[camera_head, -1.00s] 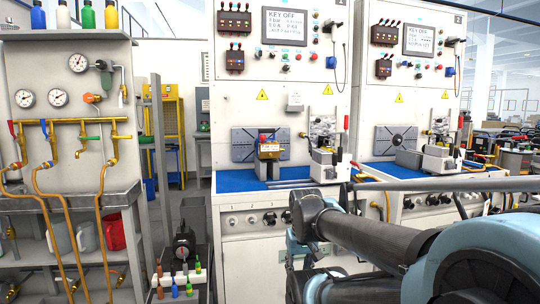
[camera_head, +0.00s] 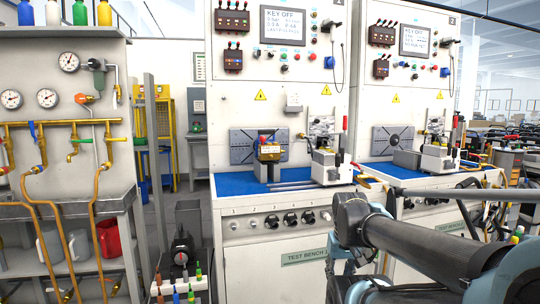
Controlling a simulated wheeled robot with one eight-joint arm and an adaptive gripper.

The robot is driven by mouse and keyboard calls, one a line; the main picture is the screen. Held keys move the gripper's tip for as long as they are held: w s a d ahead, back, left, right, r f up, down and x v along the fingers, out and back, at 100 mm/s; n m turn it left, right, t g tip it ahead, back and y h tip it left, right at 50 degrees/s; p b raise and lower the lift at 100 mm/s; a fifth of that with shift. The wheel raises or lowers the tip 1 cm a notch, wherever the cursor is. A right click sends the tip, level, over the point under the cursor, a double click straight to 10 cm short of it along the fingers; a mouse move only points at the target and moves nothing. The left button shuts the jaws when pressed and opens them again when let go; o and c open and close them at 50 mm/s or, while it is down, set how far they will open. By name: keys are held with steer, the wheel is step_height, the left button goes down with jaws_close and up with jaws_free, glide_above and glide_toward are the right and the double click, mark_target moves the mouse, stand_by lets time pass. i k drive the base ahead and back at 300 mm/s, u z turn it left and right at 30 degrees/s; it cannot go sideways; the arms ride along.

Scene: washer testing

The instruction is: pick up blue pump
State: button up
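No object in view can be made out for sure as the blue pump. A small brass-coloured unit (camera_head: 270,152) with red and blue parts on top stands on the blue mat (camera_head: 228,183) of the left test bench, in front of a grey slotted plate. A small blue-topped piece (camera_head: 190,297) stands among red-brown and green ones in a white holder at the bottom edge. Parts of my own arm fill the lower right. My gripper cannot be made out, so its state does not show.
A pipe bench with gauges and brass pipes (camera_head: 72,123) stands at the left, with jugs on its lower shelf. A dark machine (camera_head: 182,245) stands on the floor beside it. A second test bench (camera_head: 425,180) is at the right. A narrow floor gap runs between the left benches.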

mark_target(268, 153)
steer(key=i, duration=1)
